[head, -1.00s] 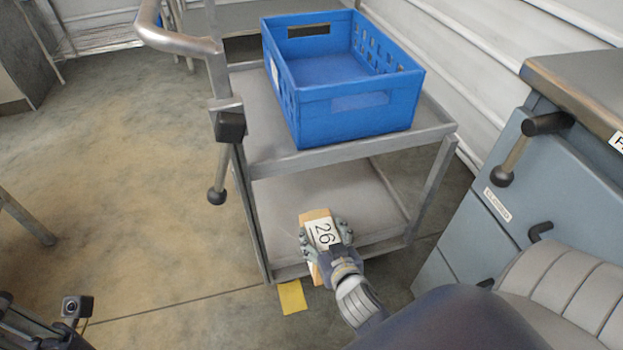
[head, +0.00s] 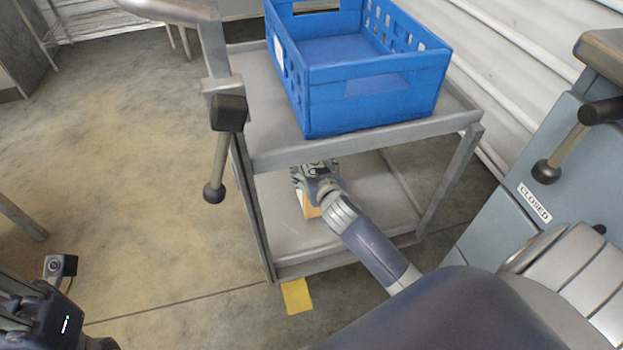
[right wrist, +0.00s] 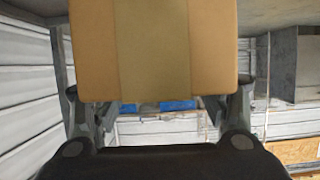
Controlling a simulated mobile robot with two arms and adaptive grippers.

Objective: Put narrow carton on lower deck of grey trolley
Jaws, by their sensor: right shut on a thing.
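The narrow carton (head: 312,207) is tan and mostly hidden behind my right gripper (head: 314,172) in the head view. In the right wrist view the carton (right wrist: 155,50) fills the top middle, with a finger on each side. My right gripper is shut on it, between the two decks of the grey trolley (head: 268,150). The carton shows in front of the lower deck (head: 285,225); I cannot tell whether it touches it. Part of my left gripper (head: 50,315) shows at the lower left, its fingers not clear.
A blue crate (head: 360,105) stands on the upper deck, above my right gripper. The trolley's front right post (head: 450,180) is right of my forearm. A yellow floor marker (head: 297,296) lies before the trolley. A blue-grey cabinet (head: 500,220) stands right. The lower deck looks otherwise clear.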

